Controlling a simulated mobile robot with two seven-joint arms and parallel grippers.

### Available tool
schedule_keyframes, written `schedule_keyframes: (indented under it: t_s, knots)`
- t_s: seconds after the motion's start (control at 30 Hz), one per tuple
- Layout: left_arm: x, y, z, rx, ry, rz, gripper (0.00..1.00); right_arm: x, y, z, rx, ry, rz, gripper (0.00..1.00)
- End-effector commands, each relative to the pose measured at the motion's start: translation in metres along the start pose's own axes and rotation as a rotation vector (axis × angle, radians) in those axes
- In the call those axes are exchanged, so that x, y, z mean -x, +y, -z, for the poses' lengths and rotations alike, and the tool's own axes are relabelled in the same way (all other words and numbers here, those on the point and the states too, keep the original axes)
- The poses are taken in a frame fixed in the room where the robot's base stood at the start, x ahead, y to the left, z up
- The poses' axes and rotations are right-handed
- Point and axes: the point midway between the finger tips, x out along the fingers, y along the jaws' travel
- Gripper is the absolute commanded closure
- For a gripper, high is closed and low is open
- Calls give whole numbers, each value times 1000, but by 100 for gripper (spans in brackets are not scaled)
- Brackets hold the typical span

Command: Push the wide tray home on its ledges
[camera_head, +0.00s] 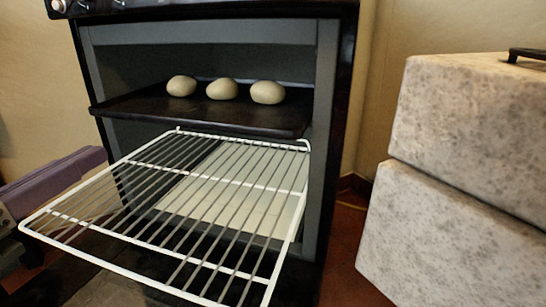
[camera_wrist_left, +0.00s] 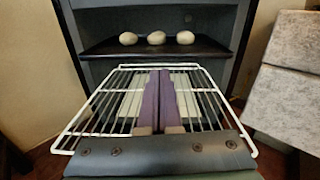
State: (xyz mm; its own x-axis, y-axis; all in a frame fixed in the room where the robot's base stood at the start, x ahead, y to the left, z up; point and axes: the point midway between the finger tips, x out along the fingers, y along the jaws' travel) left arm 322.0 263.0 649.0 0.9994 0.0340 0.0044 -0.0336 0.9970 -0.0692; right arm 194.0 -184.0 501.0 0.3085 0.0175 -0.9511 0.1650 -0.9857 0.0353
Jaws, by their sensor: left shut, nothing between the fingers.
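The wide tray (camera_head: 150,105) is a dark, flat tray bearing three pale dough balls (camera_head: 222,89). It sits level in the upper part of the oven, its front edge sticking out past the opening. It also shows in the left wrist view (camera_wrist_left: 205,50). The side ledges under it are hidden. My left gripper (camera_head: 100,156) has purple fingers, is shut and empty, and is at the left, in front of the oven and apart from the tray. In the left wrist view the shut fingers (camera_wrist_left: 159,75) point toward the oven, below the tray in the picture. My right gripper is not in view.
A white wire rack (camera_head: 165,183) extends far out of the oven below the tray. The oven's right wall (camera_head: 323,110) borders the opening. Two speckled grey blocks (camera_head: 470,110) are stacked at the right. Space above the tray inside the oven is clear.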

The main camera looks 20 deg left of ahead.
Motion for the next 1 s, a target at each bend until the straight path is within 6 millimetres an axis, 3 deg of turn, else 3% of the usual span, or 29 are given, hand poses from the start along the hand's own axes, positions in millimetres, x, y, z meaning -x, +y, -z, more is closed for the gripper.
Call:
schedule_keyframes:
  t_s: [0.03, 0.1, 0.33, 0.8, 1.0]
  knots:
    - [0, 0, 18, -28, 2, 12, 100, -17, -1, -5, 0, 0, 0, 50]
    - [1, -2, 23, -56, 3, 23, 100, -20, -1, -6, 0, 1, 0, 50]
    - [-15, -4, 19, -72, 0, 34, 100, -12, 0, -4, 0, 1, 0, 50]
    - [-105, -6, 21, -73, 0, 30, 100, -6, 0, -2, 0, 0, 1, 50]
    - [-130, -6, 23, -69, 1, 29, 100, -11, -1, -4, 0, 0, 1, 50]
